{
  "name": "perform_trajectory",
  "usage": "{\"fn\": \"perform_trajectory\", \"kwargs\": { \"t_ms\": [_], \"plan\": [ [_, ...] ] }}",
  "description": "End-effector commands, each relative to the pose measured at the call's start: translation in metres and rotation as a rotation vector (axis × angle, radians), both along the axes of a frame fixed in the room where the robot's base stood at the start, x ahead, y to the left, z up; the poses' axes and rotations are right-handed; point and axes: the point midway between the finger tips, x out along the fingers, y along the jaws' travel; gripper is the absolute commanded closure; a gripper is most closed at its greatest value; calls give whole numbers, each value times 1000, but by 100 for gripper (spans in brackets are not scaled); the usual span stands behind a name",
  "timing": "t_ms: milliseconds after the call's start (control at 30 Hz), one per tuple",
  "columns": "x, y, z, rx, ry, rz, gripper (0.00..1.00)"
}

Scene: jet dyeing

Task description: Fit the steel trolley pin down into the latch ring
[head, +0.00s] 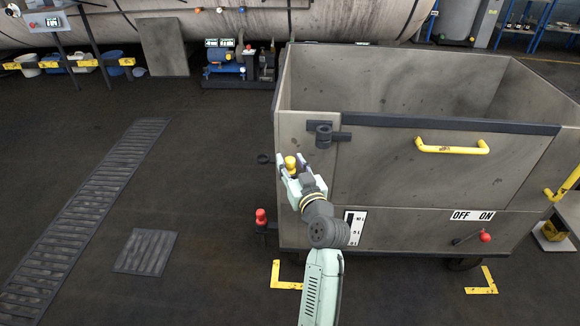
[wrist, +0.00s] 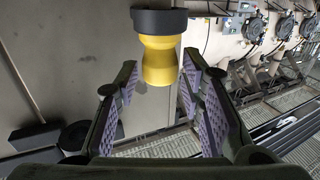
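A yellow knob (head: 290,162) stands between the fingertips of my gripper (head: 293,171), beside the left end of the trolley's front. It also shows in the wrist view (wrist: 160,62), waisted, with a dark band at its upper end. My fingers (wrist: 158,80) stand apart on either side of it, with narrow gaps showing. It looks like the pin's grip; no steel shank shows. A smaller dark ring (head: 264,159) sticks out left of the trolley. I cannot tell which is the latch ring.
The grey trolley (head: 400,165) fills the right, with a yellow handle (head: 450,149) and a red-knobbed lever (head: 484,237). A red knob (head: 261,216) stands at its lower left corner. The floor to the left is open, with grates (head: 146,251).

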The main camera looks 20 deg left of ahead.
Motion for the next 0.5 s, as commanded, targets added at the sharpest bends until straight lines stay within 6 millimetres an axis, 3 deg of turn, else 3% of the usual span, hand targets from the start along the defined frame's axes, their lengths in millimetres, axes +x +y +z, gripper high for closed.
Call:
{"fn": "perform_trajectory", "kwargs": {
  "t_ms": [133, 367, 500],
  "plan": [
    [11, 9, 1, -1, -1, 0, 64],
    [12, 10, 0, -2, -1, 0, 64],
    [12, 10, 0, -1, -1, 0, 73]
  ]
}}
